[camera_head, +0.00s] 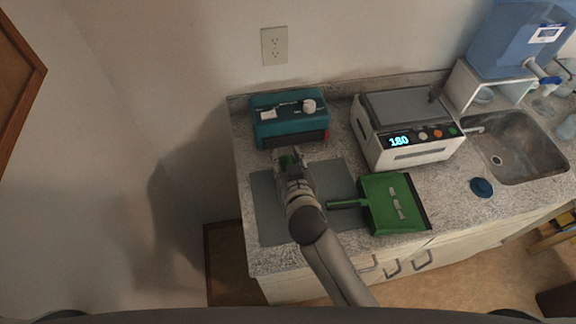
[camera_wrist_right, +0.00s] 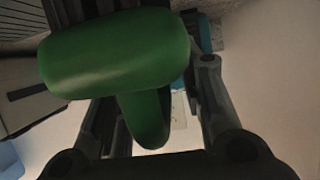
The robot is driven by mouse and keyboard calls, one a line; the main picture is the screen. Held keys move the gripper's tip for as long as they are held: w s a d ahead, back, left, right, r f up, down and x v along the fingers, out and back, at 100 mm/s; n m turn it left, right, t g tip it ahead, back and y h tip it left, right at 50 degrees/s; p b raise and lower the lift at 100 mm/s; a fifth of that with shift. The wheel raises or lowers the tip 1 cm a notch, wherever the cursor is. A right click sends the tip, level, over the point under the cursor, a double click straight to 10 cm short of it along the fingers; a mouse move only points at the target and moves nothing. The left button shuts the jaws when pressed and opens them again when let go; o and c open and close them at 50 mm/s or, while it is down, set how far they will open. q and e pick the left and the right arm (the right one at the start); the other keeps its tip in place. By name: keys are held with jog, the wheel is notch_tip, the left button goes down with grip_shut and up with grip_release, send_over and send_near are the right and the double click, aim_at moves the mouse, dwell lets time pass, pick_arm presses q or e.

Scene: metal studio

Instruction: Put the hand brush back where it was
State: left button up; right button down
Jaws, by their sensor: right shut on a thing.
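My right gripper (camera_head: 290,165) is over the grey mat (camera_head: 265,205), near the left end of the counter. It is shut on the green hand brush (camera_wrist_right: 115,60), which fills much of the right wrist view between and in front of the fingers. The height of the brush above the mat is hard to tell. A green dustpan (camera_head: 383,194) with pale pieces in it lies right of my arm, its handle pointing left. My left gripper is not in view.
A teal device (camera_head: 290,132) stands just behind the gripper. A white device (camera_head: 415,155) with a lit display stands behind the dustpan. To the right are a round blue item (camera_head: 482,187), the sink (camera_head: 525,160) and a blue tank (camera_head: 510,45) on a white stand.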

jog(key=shift+f, duration=0.15)
jog(key=c, duration=1)
grip_release()
jog(key=shift+o, duration=0.2)
jog(key=shift+s+d+r, duration=0.1)
jog(key=shift+s+r, duration=0.15)
jog(key=shift+s, duration=0.35)
jog(key=b+v, duration=0.2)
jog(key=v, duration=0.9)
